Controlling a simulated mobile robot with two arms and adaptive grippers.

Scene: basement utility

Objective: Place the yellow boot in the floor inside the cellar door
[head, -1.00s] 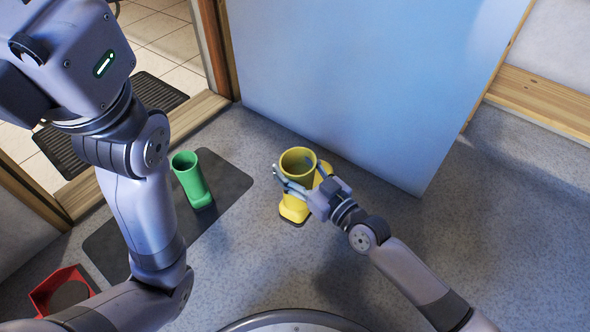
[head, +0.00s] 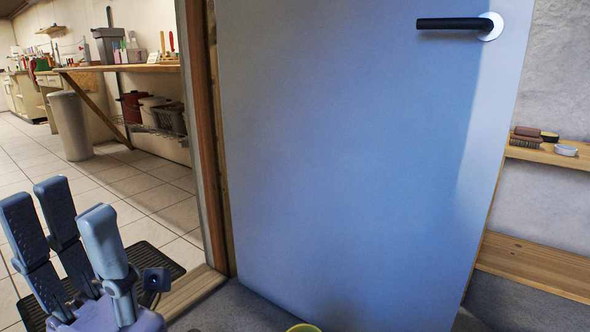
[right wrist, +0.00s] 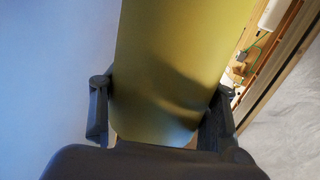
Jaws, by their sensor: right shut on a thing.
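The yellow boot shows only as a sliver of its rim (head: 303,328) at the bottom edge of the head view. In the right wrist view its yellow shaft (right wrist: 170,65) fills the middle. My right gripper (right wrist: 158,115) is shut on the boot, with one dark finger on each side of the shaft. It is out of the head view. The blue-grey door (head: 350,160) stands open in the head view, with a black handle at top right. My left gripper (head: 72,235) is empty and open at lower left, its fingers pointing up. The boot's foot is hidden.
Left of the door, a wooden-framed doorway with a threshold (head: 190,292) leads to a tiled room. A dark mat (head: 150,262), a grey bin (head: 70,127) and a workbench (head: 120,68) are there. Wooden shelves (head: 535,262) line the right wall.

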